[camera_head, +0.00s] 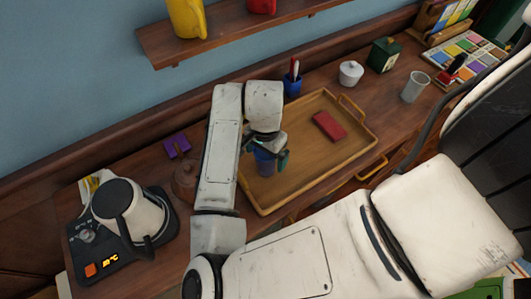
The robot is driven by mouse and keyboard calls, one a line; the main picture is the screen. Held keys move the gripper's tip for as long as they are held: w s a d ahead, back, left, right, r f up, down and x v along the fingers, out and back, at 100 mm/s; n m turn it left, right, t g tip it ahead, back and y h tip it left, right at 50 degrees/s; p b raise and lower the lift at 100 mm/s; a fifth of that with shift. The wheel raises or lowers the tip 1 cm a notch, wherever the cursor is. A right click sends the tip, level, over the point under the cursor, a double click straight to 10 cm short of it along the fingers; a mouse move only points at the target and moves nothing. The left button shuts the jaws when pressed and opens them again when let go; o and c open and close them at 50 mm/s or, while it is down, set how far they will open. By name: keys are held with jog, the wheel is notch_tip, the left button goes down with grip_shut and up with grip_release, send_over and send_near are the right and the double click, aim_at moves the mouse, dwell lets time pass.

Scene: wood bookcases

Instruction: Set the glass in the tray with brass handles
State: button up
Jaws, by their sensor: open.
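The wooden tray (357,143) lies on the wooden counter, with a brass-coloured handle at its far right end. A blue, cup-shaped glass (264,163) stands inside the tray's left part. My gripper (270,151) is open, right at the blue glass, with a dark green fingertip beside it. My wrist and gripper hide the upper part of the glass, so I cannot tell whether they touch it. A clear glass (414,87) stands apart on the counter, right of the tray. A red block (329,127) lies in the tray.
A kettle (129,208) stands on a dark base at the left, near a purple object (177,145). Behind the tray are a blue pen cup (292,85), a white lidded pot (351,73) and a green box (383,55). A shelf (230,37) hangs above.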

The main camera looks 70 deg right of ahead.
notch_tip(320, 180, up, 12)
jog(key=shift+f, duration=0.15)
dwell(0.3)
jog(key=shift+d, duration=0.15)
